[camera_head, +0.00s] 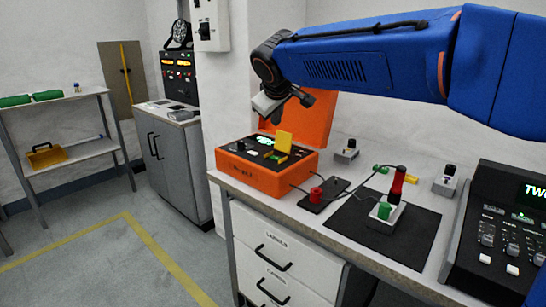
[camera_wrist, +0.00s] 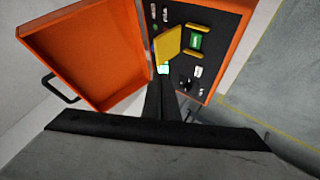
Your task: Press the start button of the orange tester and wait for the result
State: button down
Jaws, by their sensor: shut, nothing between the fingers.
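The orange tester (camera_head: 262,182) stands on the left end of the bench, its orange lid (camera_head: 310,118) raised behind it. Its black panel carries a lit green display (camera_head: 266,141), an upright yellow flap (camera_head: 284,140) and several small controls. In the wrist view the yellow flap (camera_wrist: 168,42) stands beside a green piece (camera_wrist: 195,41) between yellow edges. I cannot tell which control is the start button. My gripper (camera_wrist: 160,84) is shut and empty, pointing at the panel near the lit display (camera_wrist: 163,69); its fingers hide part of the panel. In the head view it hangs above the tester.
Cables run from the tester across the bench. The raised lid stands close to my gripper.

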aim_at(276, 159)
jog(key=shift+f, duration=0.15)
jog(key=shift+f, duration=4.25)
jog(key=shift+f, duration=0.15)
jog(key=shift+f, duration=0.3)
jog(key=shift+f, duration=0.35)
jog(key=shift+r, duration=0.8)
jog(key=shift+r, duration=0.1)
